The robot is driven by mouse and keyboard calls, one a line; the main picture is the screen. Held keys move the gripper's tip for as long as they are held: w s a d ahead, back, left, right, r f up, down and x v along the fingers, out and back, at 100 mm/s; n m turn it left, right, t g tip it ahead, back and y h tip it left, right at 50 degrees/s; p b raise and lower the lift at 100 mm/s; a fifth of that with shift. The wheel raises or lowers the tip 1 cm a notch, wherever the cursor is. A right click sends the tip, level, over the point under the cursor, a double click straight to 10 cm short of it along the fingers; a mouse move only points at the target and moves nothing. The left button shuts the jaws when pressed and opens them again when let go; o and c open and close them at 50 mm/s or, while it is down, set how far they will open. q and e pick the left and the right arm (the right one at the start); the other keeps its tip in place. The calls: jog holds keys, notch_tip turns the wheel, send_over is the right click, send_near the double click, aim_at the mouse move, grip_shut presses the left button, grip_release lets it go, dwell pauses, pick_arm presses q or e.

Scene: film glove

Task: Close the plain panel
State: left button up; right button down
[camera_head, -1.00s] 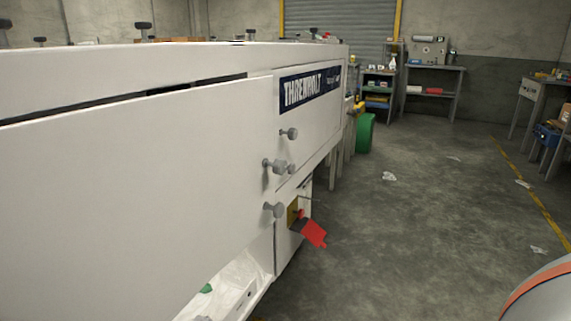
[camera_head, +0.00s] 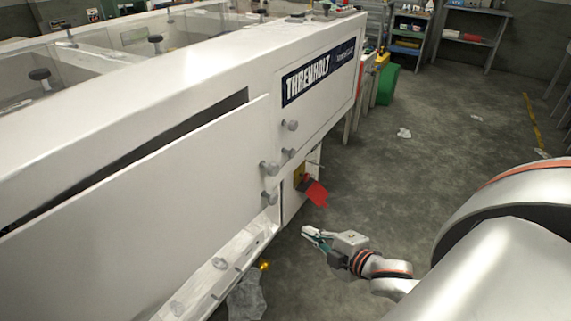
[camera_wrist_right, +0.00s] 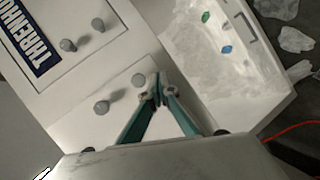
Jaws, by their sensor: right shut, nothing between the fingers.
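The plain panel (camera_head: 150,185) is the large unlabelled white panel on the left of the machine's near side in the head view. A dark gap shows along its top edge, and it stands out from the frame. Grey knobs (camera_head: 268,168) sit near its right end. My right gripper (camera_head: 306,236) is to the right of the panel and apart from it, low over the aisle floor. In the wrist view its teal fingers (camera_wrist_right: 160,88) meet at the tips, shut and empty, with knobs (camera_wrist_right: 102,107) beyond them. My left gripper is not in view.
A labelled panel (camera_head: 325,85) adjoins on the right. A white tray (camera_wrist_right: 245,85) holding green and blue bits lies low by the machine. A green bin (camera_head: 387,84) stands farther back. The aisle floor (camera_head: 425,165) is mostly clear.

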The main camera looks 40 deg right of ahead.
jog(key=w+d+r+n+t+y, duration=0.35)
jog(key=d+r+n, duration=0.2)
jog(key=r, duration=0.25)
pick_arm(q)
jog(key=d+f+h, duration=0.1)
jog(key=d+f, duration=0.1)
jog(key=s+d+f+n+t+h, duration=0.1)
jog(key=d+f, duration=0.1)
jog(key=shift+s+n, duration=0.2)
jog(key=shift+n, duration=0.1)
pick_arm(e)
jog(key=w+a+r+n+y, duration=0.1)
jog(key=w+a, duration=0.4)
jog(key=w, duration=0.8)
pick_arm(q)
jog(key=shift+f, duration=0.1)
pick_arm(e)
jog(key=shift+r, duration=0.1)
